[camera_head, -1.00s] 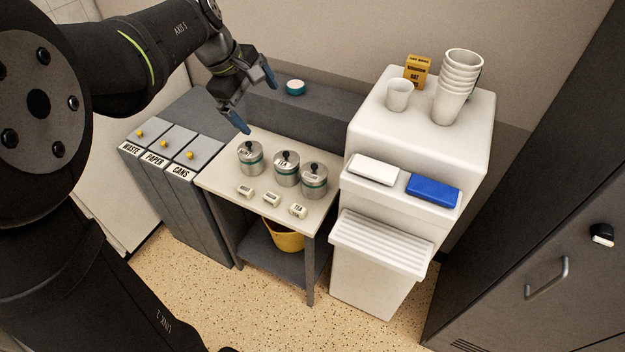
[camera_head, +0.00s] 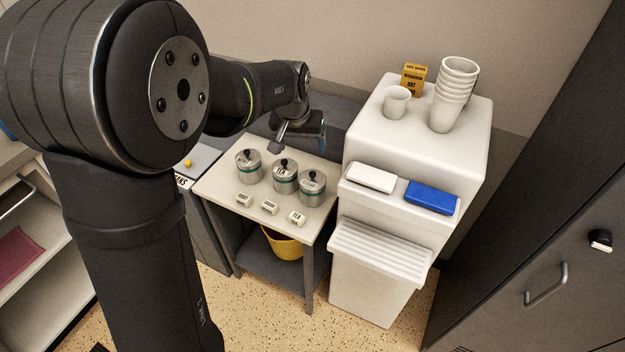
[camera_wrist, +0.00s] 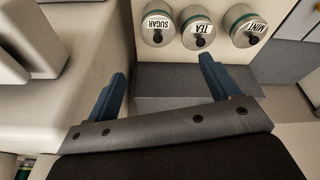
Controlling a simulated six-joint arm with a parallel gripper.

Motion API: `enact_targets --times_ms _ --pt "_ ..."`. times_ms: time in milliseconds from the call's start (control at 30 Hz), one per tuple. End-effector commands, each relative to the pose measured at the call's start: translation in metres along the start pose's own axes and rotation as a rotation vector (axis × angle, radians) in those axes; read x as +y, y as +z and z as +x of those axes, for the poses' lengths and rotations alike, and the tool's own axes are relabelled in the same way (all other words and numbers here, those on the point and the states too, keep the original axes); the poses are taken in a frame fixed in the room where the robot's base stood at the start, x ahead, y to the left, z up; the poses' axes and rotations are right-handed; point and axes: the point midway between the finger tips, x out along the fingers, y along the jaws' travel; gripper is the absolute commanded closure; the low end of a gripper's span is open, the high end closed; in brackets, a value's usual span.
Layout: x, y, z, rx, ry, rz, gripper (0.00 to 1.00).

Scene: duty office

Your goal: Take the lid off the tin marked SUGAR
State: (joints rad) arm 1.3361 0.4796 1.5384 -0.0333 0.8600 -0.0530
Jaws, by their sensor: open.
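The SUGAR tin (camera_wrist: 157,27) is a silver tin with a green band, a lid and a dark knob. It is at the left of the row in the wrist view and is the right-hand tin (camera_head: 312,186) in the head view. The TEA tin (camera_head: 285,175) stands beside it, then the MINT tin (camera_head: 249,165). All three have their lids on. My gripper (camera_head: 299,145) is open and empty, behind and above the tins. In the wrist view its blue fingers (camera_wrist: 165,70) point towards the row, apart from every tin.
Small label blocks (camera_head: 269,207) lie in front of the tins on the pale table (camera_head: 225,186). A white dispenser (camera_head: 385,225) rises close on the right, with cups (camera_head: 453,95) on top. A yellow bucket (camera_head: 283,245) stands on the shelf below. A dark ledge (camera_wrist: 180,85) is behind the table.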

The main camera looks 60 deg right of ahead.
Motion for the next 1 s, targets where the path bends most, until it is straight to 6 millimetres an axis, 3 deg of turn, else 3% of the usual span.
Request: enact_targets --times_ms 233,700,1000 --pt "0.009 0.000 0.026 0.005 -0.016 0.118 0.19" --pt "0.007 -0.001 0.117 0.004 -0.015 0.113 0.19" --pt "0.007 -0.004 0.136 0.007 -0.015 0.112 0.19"
